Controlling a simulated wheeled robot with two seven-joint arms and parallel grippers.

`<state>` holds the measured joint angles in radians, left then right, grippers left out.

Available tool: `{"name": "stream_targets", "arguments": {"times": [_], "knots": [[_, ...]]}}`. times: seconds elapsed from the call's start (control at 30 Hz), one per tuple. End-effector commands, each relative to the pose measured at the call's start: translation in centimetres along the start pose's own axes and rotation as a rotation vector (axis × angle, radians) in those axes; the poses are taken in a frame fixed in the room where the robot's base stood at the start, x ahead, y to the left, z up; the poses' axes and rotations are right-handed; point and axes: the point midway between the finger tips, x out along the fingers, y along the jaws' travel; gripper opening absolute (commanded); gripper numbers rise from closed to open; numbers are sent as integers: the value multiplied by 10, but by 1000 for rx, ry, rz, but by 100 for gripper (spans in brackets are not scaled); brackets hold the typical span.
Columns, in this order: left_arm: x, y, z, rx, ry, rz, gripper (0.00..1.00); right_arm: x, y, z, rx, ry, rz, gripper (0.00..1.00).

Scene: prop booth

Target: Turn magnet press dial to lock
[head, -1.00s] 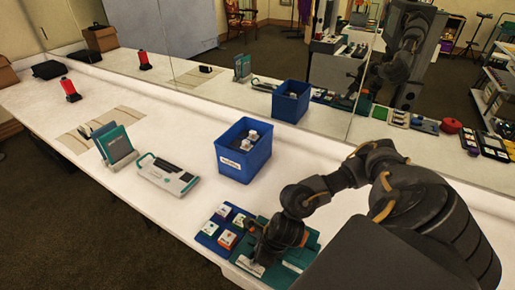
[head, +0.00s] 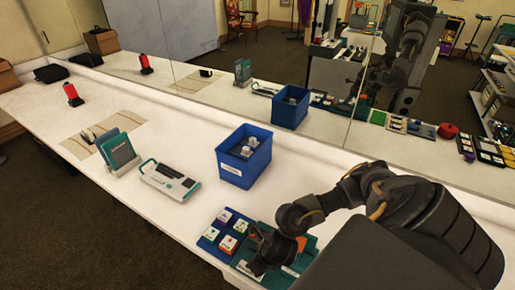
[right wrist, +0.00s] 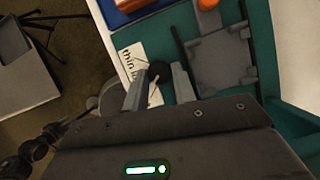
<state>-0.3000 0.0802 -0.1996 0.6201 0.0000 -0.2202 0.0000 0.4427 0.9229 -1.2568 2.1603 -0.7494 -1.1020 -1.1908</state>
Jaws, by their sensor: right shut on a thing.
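The magnet press is a teal base at the front of the bench (head: 291,271), with a white printed card (right wrist: 131,58) and a grey plate (right wrist: 225,62) on it in the right wrist view. A small dark round knob (right wrist: 158,70), which looks like the dial, sits between the fingers of my right gripper (right wrist: 159,88). That gripper is shut on it; in the head view the gripper (head: 257,266) points down over the press. Any dial markings are hidden. My left gripper is not in view.
A blue tray with several small blocks (head: 207,243) lies just left of the press. A blue bin (head: 231,170), a white device with a handle (head: 168,181) and a teal upright holder (head: 119,151) stand farther back. A mirror runs along the bench's back.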

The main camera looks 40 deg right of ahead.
Motion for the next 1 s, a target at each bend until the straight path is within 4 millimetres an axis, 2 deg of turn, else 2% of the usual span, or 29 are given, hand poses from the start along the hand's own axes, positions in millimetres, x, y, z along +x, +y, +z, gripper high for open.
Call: {"name": "stream_targets", "arguments": {"times": [0.03, 0.5, 1.0], "knots": [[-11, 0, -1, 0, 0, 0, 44, -5, 1, 2, 44, 0, -18, 4], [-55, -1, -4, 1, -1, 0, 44, -4, 3, 4, 415, -3, -172, 4], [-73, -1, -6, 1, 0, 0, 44, -1, 3, 5, 584, -6, -244, 4]]}}
